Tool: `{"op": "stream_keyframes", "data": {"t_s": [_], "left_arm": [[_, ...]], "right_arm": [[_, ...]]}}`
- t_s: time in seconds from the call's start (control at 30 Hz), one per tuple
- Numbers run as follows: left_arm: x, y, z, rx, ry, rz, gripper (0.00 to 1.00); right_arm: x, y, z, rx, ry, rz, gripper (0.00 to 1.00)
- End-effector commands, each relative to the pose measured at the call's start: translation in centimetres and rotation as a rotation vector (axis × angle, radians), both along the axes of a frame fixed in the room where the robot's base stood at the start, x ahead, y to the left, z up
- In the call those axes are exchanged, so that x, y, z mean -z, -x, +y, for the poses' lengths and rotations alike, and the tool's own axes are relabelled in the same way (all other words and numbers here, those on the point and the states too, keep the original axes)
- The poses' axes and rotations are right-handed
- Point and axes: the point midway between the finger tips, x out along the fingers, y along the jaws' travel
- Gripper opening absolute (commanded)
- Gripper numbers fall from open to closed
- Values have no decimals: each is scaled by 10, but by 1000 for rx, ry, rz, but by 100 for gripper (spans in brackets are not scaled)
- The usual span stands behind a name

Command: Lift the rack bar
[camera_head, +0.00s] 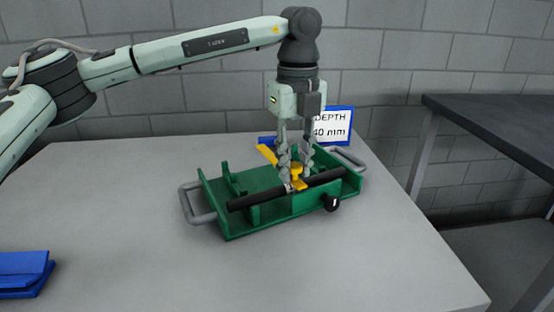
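A black bar (251,199), which looks like the rack bar, lies lengthwise along the near part of a green rack (236,223) on the table. A yellow piece (267,154) with a slanted arm stands near the bar's middle. My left gripper (297,182) points straight down over the rack. Its fingertips are apart, at the yellow piece and the bar's middle. The fingers partly hide both, so I cannot tell whether they grip anything. The bar appears level and low in the rack. My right gripper is not in view.
The rack has a grey handle (198,203) at each end and a black knob (331,203) in front. A sign (336,124) reading "DEPTH 40 mm" stands behind it. A blue object (22,274) lies front left. A dark table (500,125) stands right.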

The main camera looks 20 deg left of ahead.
Motion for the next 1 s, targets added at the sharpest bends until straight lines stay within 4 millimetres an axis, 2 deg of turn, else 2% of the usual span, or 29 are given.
{"op": "stream_keyframes", "data": {"t_s": [0.07,0.43,1.0], "left_arm": [[0,0,0,0,0,0,11],[-3,-1,1,-1,0,0,11],[-40,-13,13,-3,-1,-3,11]], "right_arm": [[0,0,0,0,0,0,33],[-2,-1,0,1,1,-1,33],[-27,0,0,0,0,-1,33]]}}
